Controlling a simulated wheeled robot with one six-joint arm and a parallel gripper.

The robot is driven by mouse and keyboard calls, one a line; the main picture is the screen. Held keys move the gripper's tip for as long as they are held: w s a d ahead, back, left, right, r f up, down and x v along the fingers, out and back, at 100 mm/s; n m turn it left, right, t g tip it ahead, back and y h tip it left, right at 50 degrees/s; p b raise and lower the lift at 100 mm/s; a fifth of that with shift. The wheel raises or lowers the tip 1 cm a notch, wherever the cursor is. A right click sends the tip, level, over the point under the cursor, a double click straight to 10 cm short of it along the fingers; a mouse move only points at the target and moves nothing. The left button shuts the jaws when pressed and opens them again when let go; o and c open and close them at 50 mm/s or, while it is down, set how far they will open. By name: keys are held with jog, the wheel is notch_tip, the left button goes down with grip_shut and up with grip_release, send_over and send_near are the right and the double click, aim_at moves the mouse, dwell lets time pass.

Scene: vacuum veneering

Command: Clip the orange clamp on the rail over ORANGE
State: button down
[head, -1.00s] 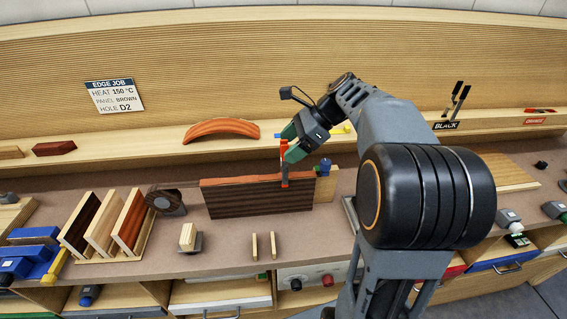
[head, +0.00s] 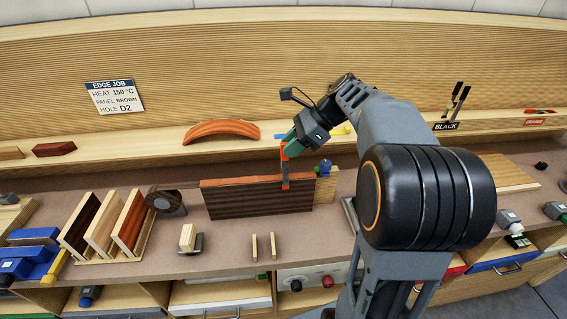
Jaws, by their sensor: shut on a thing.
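The orange clamp (head: 285,168) stands upright at the top edge of a dark brown panel (head: 260,201), with its grey lower part in front of the panel's face. My gripper (head: 291,143), with green fingers, is shut on the clamp's orange upper part. The fingers partly hide the clamp's top. The rail (head: 490,124) is on the back ledge at the right. Its ORANGE label (head: 534,121) has a small orange-red piece behind it. A BLACK label (head: 446,126) is to its left, with dark upright clamps (head: 456,103) behind it.
My arm crosses the middle right and hides part of the bench. A curved red-brown piece (head: 221,130) lies on the back ledge. A rack with upright boards (head: 103,223) stands at the left. A small blue-topped item (head: 325,167) is right of the panel.

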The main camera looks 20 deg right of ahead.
jog(key=shift+r, duration=0.15)
notch_tip(320, 180, up, 6)
jog(key=p, duration=0.6)
jog(key=shift+p, duration=0.4)
